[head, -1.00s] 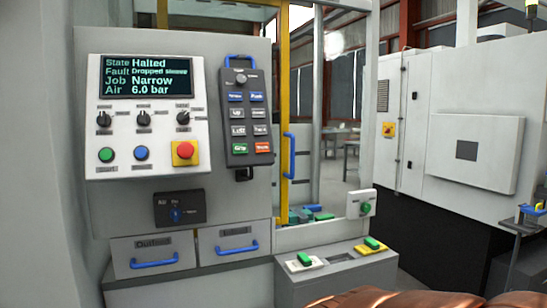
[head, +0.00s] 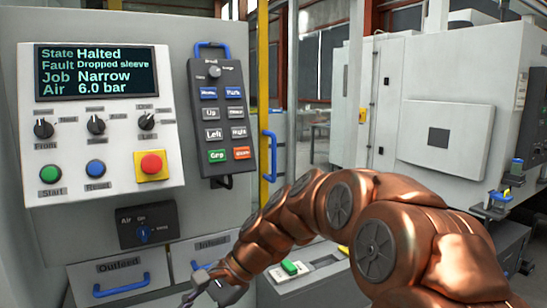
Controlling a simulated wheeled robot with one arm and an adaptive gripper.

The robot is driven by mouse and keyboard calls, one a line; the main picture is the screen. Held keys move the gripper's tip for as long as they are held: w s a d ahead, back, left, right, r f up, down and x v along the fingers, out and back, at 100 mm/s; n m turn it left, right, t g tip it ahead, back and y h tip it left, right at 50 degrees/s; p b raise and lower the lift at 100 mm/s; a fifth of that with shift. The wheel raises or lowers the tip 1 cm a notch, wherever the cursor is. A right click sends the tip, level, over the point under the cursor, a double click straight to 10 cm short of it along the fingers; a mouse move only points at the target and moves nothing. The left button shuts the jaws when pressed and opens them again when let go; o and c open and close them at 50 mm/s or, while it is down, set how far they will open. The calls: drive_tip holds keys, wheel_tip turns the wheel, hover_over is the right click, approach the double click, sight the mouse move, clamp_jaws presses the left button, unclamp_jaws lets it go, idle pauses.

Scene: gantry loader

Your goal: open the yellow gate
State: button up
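The yellow gate shows as a yellow upright (head: 263,90) just right of the control panel, with a blue vertical handle (head: 268,156) on it. The gate looks shut. My copper-coloured arm crosses in front of the gate's lower part and hides it. My gripper (head: 205,288) is at the bottom of the head view, left of and below the handle, in front of the drawers. It is apart from the handle. Its fingers are small and partly cut off by the picture's edge, so I cannot tell how far apart they are.
The control panel (head: 100,140) has a screen reading "Halted" and "Dropped sleeve". A black pendant (head: 222,115) hangs beside it. Two drawers with blue handles, including Outfeed (head: 120,284), are below. A grey machine (head: 445,120) stands right.

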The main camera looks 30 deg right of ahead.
drive_tip(key=w+d+r+m+t+y+p, duration=0.1)
drive_tip(key=w+d+r+m+t+y, duration=0.15)
drive_tip(key=w+d+r+m, duration=0.4)
wheel_tip(320, 180, up, 15)
drive_tip(key=m+t+h+p, duration=0.3)
drive_tip(key=m+t+p, duration=0.1)
drive_tip(key=m+t, duration=0.7)
hover_over(274, 176)
drive_tip(key=d+v, duration=0.1)
drive_tip(key=v, duration=0.6)
drive_tip(key=shift+y, duration=0.25)
drive_tip(key=x, duration=0.4)
drive_tip(key=p+x, duration=0.1)
drive_tip(key=x, duration=0.3)
drive_tip(key=shift+f, duration=0.2)
clamp_jaws()
